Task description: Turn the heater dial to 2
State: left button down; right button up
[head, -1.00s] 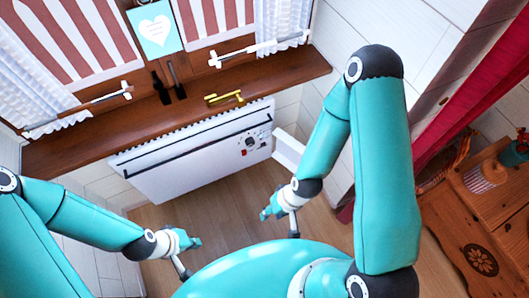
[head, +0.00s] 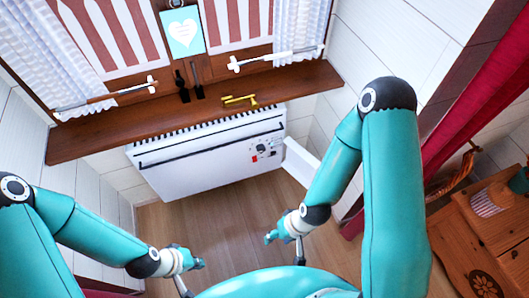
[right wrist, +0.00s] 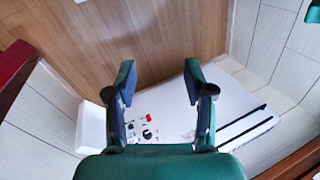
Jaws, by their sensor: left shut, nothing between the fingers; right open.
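The white heater (head: 195,172) stands against the far wall below the window sill. Its dial (head: 262,148) is a small dark knob at the right end of the front panel, near a red switch (head: 254,158). The dial also shows in the right wrist view (right wrist: 147,134), below the red switch there; its setting is too small to read. My right gripper (head: 299,250) is open and empty, apart from the heater; its two fingers (right wrist: 159,72) frame the floor in the wrist view. My left gripper (head: 182,284) is shut and empty at the lower left, away from the heater.
A wooden sill (head: 110,136) juts out above the heater, with a yellow object (head: 240,100) and dark bottles (head: 183,90) on it. A white panel (head: 303,163) stands right of the heater. Wooden furniture (head: 480,240) is at right. Floor before the heater is clear.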

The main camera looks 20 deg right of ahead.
jog(key=shift+o, duration=0.5)
jog(key=w+f+t+b, duration=0.3)
jog(key=w+f+b, duration=0.3)
jog(key=f+b, duration=0.2)
jog(key=shift+w+f+n, duration=0.35)
jog(key=shift+w+n, duration=0.05)
jog(key=n+t+h+b, duration=0.35)
jog(key=t+b, duration=1.05)
jog(key=b, duration=1.8)
send_near(262, 151)
jog(key=shift+y, duration=0.25)
jog(key=w+b, duration=0.1)
jog(key=w, duration=0.1)
jog(key=w+b, duration=0.2)
jog(key=w, duration=0.1)
jog(key=w+b, duration=0.1)
jog(key=w, duration=0.2)
jog(key=shift+a+f, duration=0.1)
jog(key=shift+f, duration=0.25)
jog(key=shift+w+r+b, duration=0.1)
jog(key=shift+w+b, duration=0.35)
jog(key=shift+w, duration=0.45)
